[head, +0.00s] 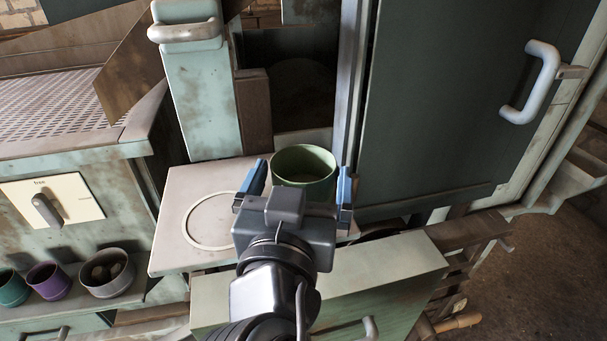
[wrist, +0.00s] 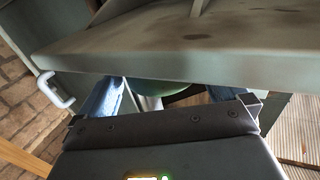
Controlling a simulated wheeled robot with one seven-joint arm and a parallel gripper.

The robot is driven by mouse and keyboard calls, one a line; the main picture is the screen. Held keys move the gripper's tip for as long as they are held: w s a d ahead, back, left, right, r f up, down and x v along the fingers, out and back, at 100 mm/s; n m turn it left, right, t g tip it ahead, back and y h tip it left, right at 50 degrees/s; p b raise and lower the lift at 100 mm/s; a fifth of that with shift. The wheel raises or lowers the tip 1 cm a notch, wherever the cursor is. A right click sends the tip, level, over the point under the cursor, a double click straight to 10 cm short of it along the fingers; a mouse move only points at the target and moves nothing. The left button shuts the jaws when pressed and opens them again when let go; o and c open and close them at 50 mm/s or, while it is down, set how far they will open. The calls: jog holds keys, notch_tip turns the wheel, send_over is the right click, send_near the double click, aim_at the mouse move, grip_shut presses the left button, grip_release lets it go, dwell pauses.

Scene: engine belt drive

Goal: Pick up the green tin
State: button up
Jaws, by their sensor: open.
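The green tin (head: 303,160) is a round, open-topped container standing upright on a pale square plate (head: 178,207), near its right side. My gripper (head: 298,184) is open, with one blue finger to the left of the tin and one to the right. No finger clearly touches it, and my gripper's body hides the tin's lower front. In the wrist view a sliver of the green tin (wrist: 147,87) shows between the open fingers of my gripper (wrist: 163,96). A wide greenish panel covers most of it there.
A pale ring mark (head: 209,247) lies on the plate left of my gripper. A dark cabinet door (head: 450,110) with a handle stands close on the right. A greenish box (head: 400,275) is below the plate. Teal, purple and grey pots (head: 107,286) sit at lower left.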

aim_at(306, 149)
jog(key=w, duration=0.3)
jog(key=shift+w+d+p, duration=0.15)
jog(key=shift+p, duration=0.15)
jog(key=c, duration=0.8)
jog(key=shift+r+b, duration=0.2)
jog(key=shift+b, duration=0.1)
